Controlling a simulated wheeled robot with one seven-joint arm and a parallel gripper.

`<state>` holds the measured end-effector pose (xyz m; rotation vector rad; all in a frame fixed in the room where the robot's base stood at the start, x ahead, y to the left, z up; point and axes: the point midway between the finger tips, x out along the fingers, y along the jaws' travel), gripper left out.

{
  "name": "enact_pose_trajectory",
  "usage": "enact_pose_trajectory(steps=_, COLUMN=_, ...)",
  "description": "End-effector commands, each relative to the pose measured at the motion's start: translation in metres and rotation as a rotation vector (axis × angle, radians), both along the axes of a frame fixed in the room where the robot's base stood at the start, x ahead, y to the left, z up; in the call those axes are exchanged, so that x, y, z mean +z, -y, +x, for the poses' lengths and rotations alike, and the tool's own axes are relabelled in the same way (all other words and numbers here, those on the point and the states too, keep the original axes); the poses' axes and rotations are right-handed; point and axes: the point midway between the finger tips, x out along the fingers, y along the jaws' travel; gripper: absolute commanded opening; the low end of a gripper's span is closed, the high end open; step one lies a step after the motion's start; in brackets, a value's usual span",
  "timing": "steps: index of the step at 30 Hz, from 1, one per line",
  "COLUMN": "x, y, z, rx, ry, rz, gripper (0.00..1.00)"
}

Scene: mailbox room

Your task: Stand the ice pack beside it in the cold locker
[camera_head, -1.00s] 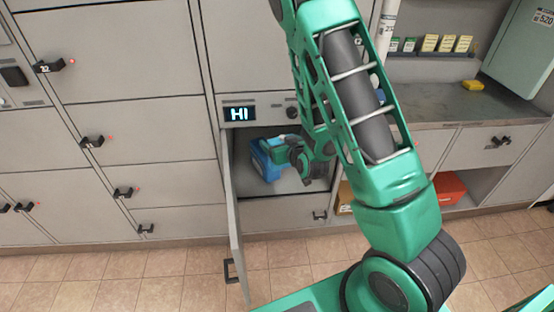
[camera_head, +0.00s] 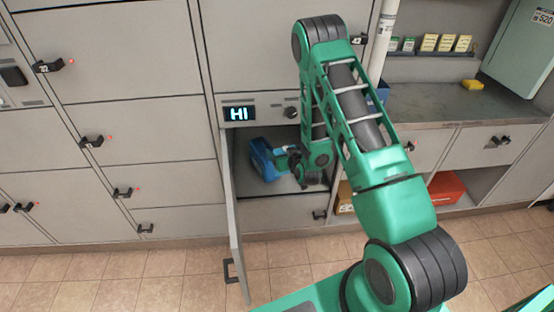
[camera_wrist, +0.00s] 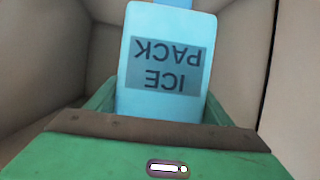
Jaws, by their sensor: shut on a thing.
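The light blue ice pack (camera_wrist: 165,65) fills the middle of the wrist view, its label reading "ICE PACK" upside down. My gripper (camera_wrist: 160,115) is shut on it. In the head view my gripper (camera_head: 290,158) is inside the open cold locker (camera_head: 285,202), whose display reads "HI". A blue box (camera_head: 264,160) stands in the locker at the left, just beside the gripper. The ice pack shows only as a small pale patch (camera_head: 281,151) in the head view. Whether it touches the box or the locker floor cannot be told.
The locker door (camera_head: 236,225) hangs open toward me at the left. Shut lockers (camera_head: 120,130) fill the wall to the left. A counter (camera_head: 430,103) with a yellow object (camera_head: 472,85) is at the right, with a red bin (camera_head: 447,187) below it.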

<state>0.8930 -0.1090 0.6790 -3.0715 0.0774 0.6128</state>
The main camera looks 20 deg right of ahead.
Motion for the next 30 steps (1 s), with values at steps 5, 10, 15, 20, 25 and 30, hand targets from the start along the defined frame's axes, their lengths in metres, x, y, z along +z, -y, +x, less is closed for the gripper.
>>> enact_pose_trajectory(steps=5, x=-0.030, y=0.022, z=0.018, rx=-0.050, ry=0.002, rz=0.004, gripper=0.42)
enact_pose_trajectory(steps=10, x=-0.061, y=0.052, z=0.039, rx=-0.132, ry=0.002, rz=0.008, gripper=0.42)
enact_pose_trajectory(steps=15, x=-0.077, y=0.075, z=0.051, rx=-0.200, ry=0.002, rz=0.006, gripper=0.42)
enact_pose_trajectory(steps=20, x=-0.084, y=0.087, z=0.057, rx=-0.228, ry=0.000, rz=0.002, gripper=0.42)
enact_pose_trajectory(steps=25, x=-0.097, y=0.105, z=0.071, rx=-0.231, ry=0.002, rz=-0.002, gripper=0.42)
enact_pose_trajectory(steps=30, x=-0.118, y=0.132, z=0.091, rx=-0.231, ry=0.002, rz=-0.001, gripper=0.42)
